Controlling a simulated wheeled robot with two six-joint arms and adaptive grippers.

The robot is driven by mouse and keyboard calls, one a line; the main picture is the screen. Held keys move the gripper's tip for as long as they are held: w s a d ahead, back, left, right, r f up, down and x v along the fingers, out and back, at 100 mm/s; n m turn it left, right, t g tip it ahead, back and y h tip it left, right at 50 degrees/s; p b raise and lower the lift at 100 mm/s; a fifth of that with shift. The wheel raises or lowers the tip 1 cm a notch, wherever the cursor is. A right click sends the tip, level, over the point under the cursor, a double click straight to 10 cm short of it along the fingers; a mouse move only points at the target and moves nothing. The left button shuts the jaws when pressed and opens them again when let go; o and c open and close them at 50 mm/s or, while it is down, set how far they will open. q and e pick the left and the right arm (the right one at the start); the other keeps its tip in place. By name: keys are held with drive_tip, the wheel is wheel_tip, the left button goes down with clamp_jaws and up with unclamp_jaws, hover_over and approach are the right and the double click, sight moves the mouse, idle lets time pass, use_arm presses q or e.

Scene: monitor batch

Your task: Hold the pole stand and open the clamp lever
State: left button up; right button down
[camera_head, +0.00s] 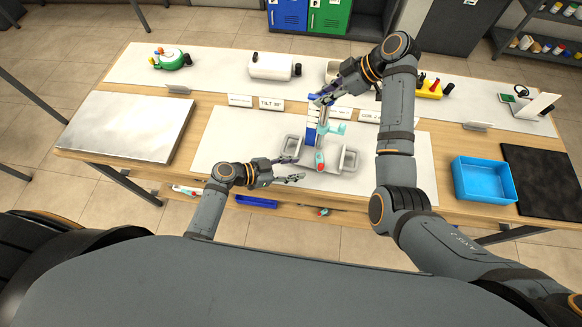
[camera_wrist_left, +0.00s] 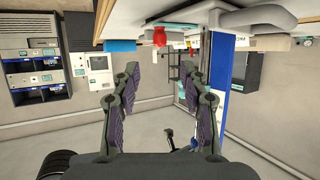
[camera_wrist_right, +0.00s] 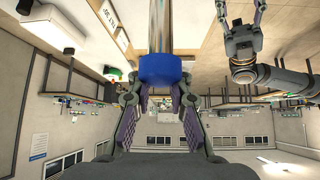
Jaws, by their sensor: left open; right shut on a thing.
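The pole stand (camera_head: 312,133) stands upright on a base with grey side blocks at the bench's front middle. A teal clamp (camera_head: 335,128) sits around or against the pole; I cannot tell which. A red-tipped lever (camera_head: 320,160) points toward me; a red knob shows in the left wrist view (camera_wrist_left: 160,38). My right gripper (camera_head: 321,98) is shut on the pole's blue top, which fills its jaws in the right wrist view (camera_wrist_right: 165,69). My left gripper (camera_head: 298,169) is open and empty, just left of the red tip and apart from it.
A blue tray (camera_head: 484,180) and a black mat (camera_head: 545,180) lie at the right. A metal plate (camera_head: 128,125) lies at the left. The white board left of the stand is clear.

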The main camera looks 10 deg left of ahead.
use_arm(q)
drive_tip(key=shift+s+a+r, duration=0.3)
drive_tip(key=shift+a, duration=0.2)
